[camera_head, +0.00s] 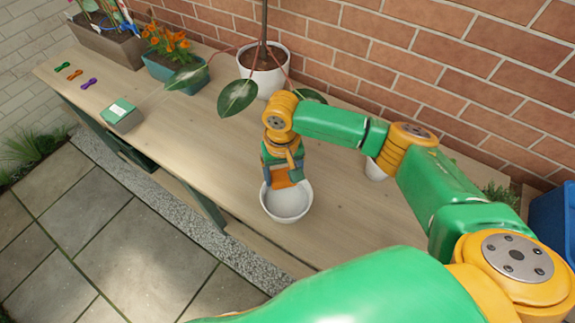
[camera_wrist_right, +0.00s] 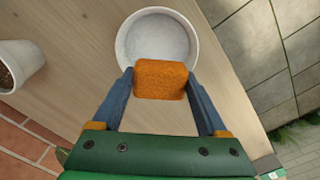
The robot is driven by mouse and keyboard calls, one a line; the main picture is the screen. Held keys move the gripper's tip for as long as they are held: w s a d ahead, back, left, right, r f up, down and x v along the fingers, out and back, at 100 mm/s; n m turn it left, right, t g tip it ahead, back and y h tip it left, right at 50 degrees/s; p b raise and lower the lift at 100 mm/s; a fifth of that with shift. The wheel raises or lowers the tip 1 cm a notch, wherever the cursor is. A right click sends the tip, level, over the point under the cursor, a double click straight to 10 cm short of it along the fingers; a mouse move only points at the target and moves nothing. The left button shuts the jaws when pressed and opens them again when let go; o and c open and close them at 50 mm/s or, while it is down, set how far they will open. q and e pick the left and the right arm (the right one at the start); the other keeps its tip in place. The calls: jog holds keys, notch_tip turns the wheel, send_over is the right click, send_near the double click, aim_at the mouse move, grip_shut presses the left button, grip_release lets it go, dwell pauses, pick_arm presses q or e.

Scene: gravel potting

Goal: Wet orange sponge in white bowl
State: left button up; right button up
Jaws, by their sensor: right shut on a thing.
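My right gripper (camera_head: 282,172) is shut on the orange sponge (camera_wrist_right: 161,79), which sits between its two blue fingers in the right wrist view. The sponge also shows as a small orange patch (camera_head: 282,183) in the head view. The white bowl (camera_head: 287,214) stands on the wooden bench. It also shows in the right wrist view (camera_wrist_right: 188,30), with a pale grey inside. The sponge is at the bowl's near rim in the wrist view and overlaps it. I cannot tell whether they touch. My left gripper is not in view.
A white pot with a large-leaved plant (camera_head: 263,78) stands behind the bowl. A teal planter with orange flowers (camera_head: 175,72), a green box (camera_head: 121,116) and small coloured ties (camera_head: 75,74) are at the left. The bench (camera_head: 190,140) is clear left of the bowl.

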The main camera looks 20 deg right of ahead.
jog(key=shift+s+d+f+b, duration=0.2)
jog(key=shift+s+f+b, duration=0.05)
jog(key=shift+f+b, duration=0.1)
jog(key=shift+s+d+f+b, duration=0.2)
jog(key=shift+s+f+b, duration=0.3)
jog(key=shift+b, duration=0.5)
jog(key=f+b, duration=0.4)
jog(key=shift+w+a+b, duration=0.15)
jog(key=shift+w+b, duration=0.2)
jog(key=shift+w, duration=0.05)
jog(key=shift+s+f, duration=0.1)
jog(key=shift+f, duration=1.5)
notch_tip(320, 180, up, 7)
jog(key=p, duration=0.9)
jog(key=shift+r, duration=0.15)
